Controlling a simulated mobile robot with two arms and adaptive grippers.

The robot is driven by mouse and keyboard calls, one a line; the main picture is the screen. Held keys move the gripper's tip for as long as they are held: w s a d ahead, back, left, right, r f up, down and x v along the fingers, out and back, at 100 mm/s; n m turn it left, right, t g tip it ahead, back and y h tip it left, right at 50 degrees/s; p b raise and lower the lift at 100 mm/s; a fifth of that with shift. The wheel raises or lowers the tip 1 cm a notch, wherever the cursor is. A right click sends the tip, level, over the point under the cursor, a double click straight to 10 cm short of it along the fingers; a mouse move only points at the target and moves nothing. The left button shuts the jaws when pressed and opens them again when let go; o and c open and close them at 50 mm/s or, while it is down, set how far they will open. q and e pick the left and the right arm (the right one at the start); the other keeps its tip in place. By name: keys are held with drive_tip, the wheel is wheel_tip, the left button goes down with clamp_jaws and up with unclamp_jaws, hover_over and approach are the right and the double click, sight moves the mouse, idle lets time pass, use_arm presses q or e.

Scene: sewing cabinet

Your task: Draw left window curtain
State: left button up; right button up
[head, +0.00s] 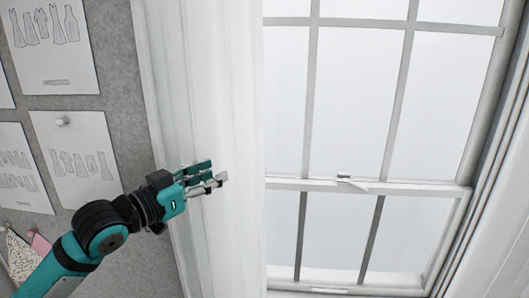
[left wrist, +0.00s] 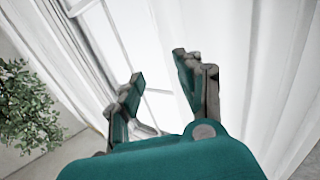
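The left window curtain (head: 225,80) is a long white cloth hanging at the left side of the window in the head view. My left gripper (head: 217,178) is in front of it, at about mid-height of the picture, pointing right toward the curtain's inner edge. In the left wrist view the gripper (left wrist: 158,70) has its two fingers apart, with window and white cloth behind the gap. No cloth is clearly pinched between them; whether a finger touches the curtain I cannot tell. White curtain cloth (left wrist: 265,60) fills the right of that view. My right gripper is not in view.
The window (head: 355,110) has a pale frame, with a latch (head: 350,181) on its middle rail. A grey board with pinned sewing-pattern sheets (head: 75,150) is at the left, close to my arm. In the left wrist view a leafy plant (left wrist: 28,105) shows at the left.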

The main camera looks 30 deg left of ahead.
sight(263, 150)
use_arm(q)
drive_tip(key=w+p, duration=0.1)
drive_tip(key=w, duration=0.4)
drive_tip(key=w+d+p, duration=0.1)
drive_tip(key=w+p, duration=0.1)
drive_tip(key=w, duration=0.3)
drive_tip(key=w+p, duration=0.1)
drive_tip(key=w, duration=0.5)
drive_tip(key=shift+d+r, duration=0.25)
drive_tip(key=shift+d, duration=0.15)
drive_tip(key=shift+w+d+f+p, duration=0.1)
drive_tip(key=shift+w+p, duration=0.25)
drive_tip(key=shift+w, duration=0.3)
drive_tip(key=shift+c, duration=0.4)
clamp_jaws()
drive_tip(key=shift+f, duration=0.15)
